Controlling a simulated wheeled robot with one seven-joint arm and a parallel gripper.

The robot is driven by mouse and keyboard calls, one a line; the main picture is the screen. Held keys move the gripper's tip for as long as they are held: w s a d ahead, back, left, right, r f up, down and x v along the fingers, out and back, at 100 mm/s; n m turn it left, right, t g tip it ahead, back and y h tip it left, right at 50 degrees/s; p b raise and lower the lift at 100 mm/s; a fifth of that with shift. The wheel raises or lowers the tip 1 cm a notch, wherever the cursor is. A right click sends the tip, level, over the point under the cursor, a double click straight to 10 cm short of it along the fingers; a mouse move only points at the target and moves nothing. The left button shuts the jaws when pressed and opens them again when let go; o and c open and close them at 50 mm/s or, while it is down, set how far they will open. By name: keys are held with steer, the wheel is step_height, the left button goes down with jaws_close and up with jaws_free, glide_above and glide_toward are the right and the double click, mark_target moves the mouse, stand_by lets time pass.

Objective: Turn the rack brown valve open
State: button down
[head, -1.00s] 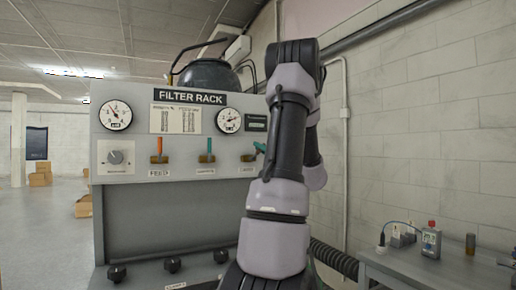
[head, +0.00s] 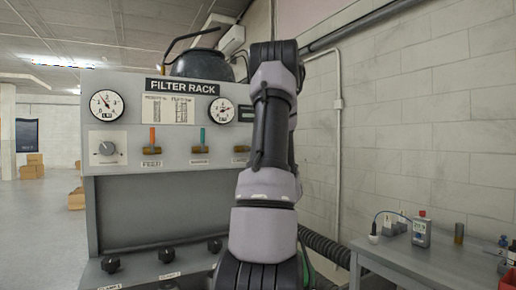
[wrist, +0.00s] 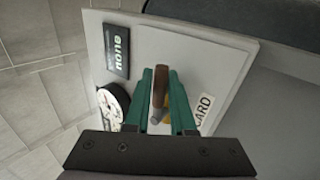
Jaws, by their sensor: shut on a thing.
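The brown valve handle (wrist: 159,92) stands between the green fingers of my gripper (wrist: 161,76) in the wrist view, and the gripper is shut on it. A brass-coloured valve body shows in part behind the handle. In the head view only part of the right-hand brass valve (head: 241,149) shows beside my arm; its handle and my gripper are hidden behind the arm. The filter rack panel (head: 115,82) carries this valve at the right end of its valve row.
Left of it are an orange-handled valve (head: 152,137) and a green-handled valve (head: 203,137). A dark display (wrist: 117,52) and a gauge (wrist: 113,107) are close to my gripper. A side table (head: 400,262) with bottles stands at the right.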

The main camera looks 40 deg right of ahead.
steer(key=shift+f+m+h, duration=0.2)
steer(key=shift+m+h, duration=0.2)
steer(key=shift+m, duration=0.2)
steer(key=c, duration=0.8)
jaws_free()
steer(key=shift+o, duration=0.2)
steer(key=shift+s, duration=0.1)
steer(key=v, duration=1)
steer(key=shift+s+f, duration=0.15)
steer(key=shift+s, duration=0.15)
steer(key=shift+a, duration=0.1)
